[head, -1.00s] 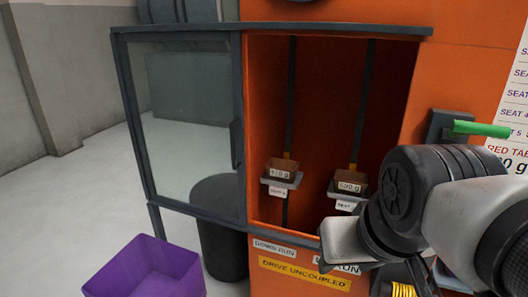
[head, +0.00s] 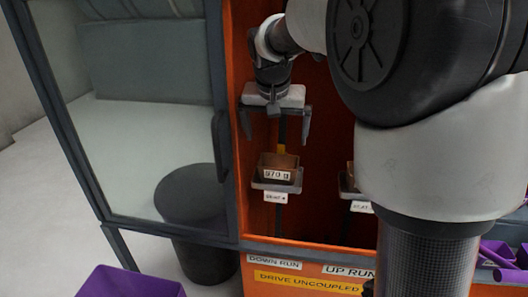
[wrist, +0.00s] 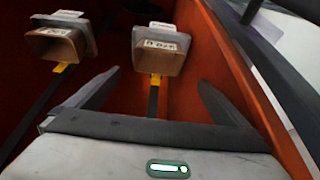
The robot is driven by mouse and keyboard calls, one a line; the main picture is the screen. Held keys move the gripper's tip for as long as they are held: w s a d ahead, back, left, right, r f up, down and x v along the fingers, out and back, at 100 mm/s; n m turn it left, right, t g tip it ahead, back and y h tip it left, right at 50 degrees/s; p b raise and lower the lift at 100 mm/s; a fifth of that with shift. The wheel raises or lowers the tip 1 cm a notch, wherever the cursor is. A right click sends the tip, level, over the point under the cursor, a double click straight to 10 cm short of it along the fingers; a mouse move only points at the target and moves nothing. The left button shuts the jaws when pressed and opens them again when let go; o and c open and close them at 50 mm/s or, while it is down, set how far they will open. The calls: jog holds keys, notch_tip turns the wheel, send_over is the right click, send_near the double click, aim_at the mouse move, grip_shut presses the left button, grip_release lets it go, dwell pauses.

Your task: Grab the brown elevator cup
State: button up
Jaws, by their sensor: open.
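A brown elevator cup (head: 278,167) with a white weight label, reading about 970 g, sits on a grey seat (head: 276,187) in the left run of the orange cabinet. My gripper (head: 275,135) is open and empty above this cup, with fingers pointing down. In the wrist view the same cup (wrist: 158,63) lies ahead, between and beyond the two spread fingers (wrist: 158,95), not touched. A second brown cup (wrist: 52,46) shows at the left in the wrist view; in the head view it is mostly hidden behind my arm.
The orange cabinet (head: 239,130) encloses the cups, with a dark-framed glass door (head: 120,120) swung open at left. A dark bin (head: 205,262) and a purple crate (head: 128,285) stand on the floor. Purple items (head: 500,255) lie at lower right.

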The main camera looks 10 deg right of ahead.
send_near(279, 161)
notch_tip(279, 161, down, 3)
jog(key=s, duration=0.2)
jog(key=shift+w+p+x, duration=0.2)
jog(key=shift+x, duration=1.05)
jog(key=shift+w+p+x, duration=0.15)
jog(key=shift+w+x, duration=0.05)
jog(key=shift+x, duration=1.05)
jog(key=shift+r, duration=0.15)
jog(key=shift+c, duration=0.3)
jog(key=c, duration=1.1)
jog(key=shift+r, duration=0.15)
jog(key=shift+c, duration=0.3)
